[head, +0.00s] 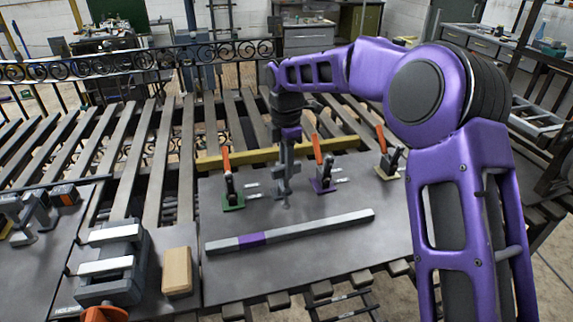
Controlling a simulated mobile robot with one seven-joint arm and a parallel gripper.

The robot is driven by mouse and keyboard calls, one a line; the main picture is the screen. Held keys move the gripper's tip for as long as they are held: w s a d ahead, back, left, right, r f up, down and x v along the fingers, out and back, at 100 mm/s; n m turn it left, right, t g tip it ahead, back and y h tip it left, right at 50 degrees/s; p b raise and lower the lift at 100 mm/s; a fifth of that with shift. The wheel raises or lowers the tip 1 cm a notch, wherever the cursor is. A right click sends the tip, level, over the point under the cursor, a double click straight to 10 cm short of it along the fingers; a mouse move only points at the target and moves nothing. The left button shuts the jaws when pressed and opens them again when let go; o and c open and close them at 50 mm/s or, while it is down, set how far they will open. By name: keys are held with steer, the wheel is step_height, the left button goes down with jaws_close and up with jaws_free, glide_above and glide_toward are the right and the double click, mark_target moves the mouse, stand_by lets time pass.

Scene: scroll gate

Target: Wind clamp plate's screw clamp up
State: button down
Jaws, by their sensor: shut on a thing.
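The clamp plate (340,255) is a dark grey sheet lying on the slatted bench. The screw clamp (283,188) is a grey upright piece near the plate's back middle, with its lower end close to the plate. My gripper (287,163) comes down over it from above and is shut on its upper part. The fingers and the clamp are both grey and small here, so the exact grip is hard to make out.
Toggle clamps with orange handles stand on both sides: one on a green base (232,190), one on a purple base (322,175), another at right (388,155). A grey bar (300,230) with a purple band lies in front. A vise (110,265) and wooden block (177,270) stand left.

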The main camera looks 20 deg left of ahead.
steer(key=c, duration=0.8)
jaws_free()
steer(key=shift+f, duration=0.25)
steer(key=shift+o, duration=0.2)
steer(key=shift+r, duration=0.1)
step_height(320, 180, up, 17)
steer(key=shift+r, duration=0.2)
